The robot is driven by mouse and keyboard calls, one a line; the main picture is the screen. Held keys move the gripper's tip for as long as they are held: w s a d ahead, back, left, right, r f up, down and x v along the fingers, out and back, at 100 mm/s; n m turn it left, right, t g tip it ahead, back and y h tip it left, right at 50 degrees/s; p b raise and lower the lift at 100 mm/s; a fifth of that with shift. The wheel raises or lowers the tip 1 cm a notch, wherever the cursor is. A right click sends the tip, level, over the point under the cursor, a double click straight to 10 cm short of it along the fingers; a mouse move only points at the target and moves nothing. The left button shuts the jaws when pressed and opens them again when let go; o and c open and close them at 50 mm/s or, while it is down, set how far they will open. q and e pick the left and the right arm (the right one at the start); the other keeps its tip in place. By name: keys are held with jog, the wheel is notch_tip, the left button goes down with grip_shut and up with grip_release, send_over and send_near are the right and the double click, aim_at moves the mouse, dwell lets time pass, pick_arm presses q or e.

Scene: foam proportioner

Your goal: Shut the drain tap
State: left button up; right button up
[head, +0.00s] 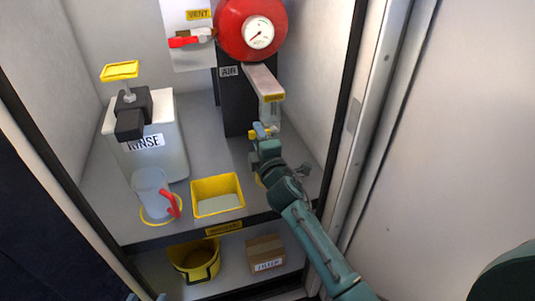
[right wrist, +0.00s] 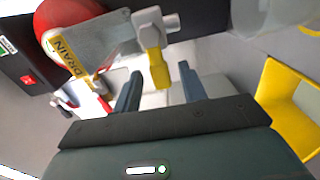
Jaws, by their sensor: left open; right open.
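The drain tap has a pale grey body and a yellow lever (right wrist: 158,68) in the right wrist view. It sits beside the plate with the yellow DRAIN label (right wrist: 66,55). The lever points down the picture, between the spread fingers of my right gripper (right wrist: 160,88), with a gap showing on each side. In the head view my right gripper (head: 264,142) is at the tap, just below the bracket (head: 265,82), and covers most of it.
A red tank (head: 236,30) with a gauge stands above the bracket. A red-handled VENT valve (head: 190,40) is to its left. A RINSE container (head: 150,150), a clear jug (head: 152,190) and a yellow tray (head: 216,188) stand on the shelf. A bucket (head: 196,262) and carton (head: 265,250) are below.

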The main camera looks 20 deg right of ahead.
pick_arm(q)
jog(key=shift+w+d+f+p, duration=0.1)
jog(key=shift+d+f+p, duration=0.15)
jog(key=shift+f+p, duration=0.1)
pick_arm(e)
jog(key=s, duration=1.1)
jog(key=shift+d, duration=0.2)
jog(key=s+f+m+g+y, duration=0.25)
jog(key=s+f+m, duration=0.45)
jog(key=s, duration=0.4)
pick_arm(q)
notch_tip(320, 180, up, 4)
jog(key=g+p, duration=0.3)
jog(key=p, duration=1.2)
jog(key=shift+a+m+y, duration=0.15)
jog(key=shift+m+y, duration=0.25)
pick_arm(e)
jog(key=s+r+m+g, duration=0.4)
jog(key=s+m, duration=0.4)
jog(key=s, duration=0.2)
jog(key=shift+r+g, duration=0.15)
jog(key=shift+g, duration=0.3)
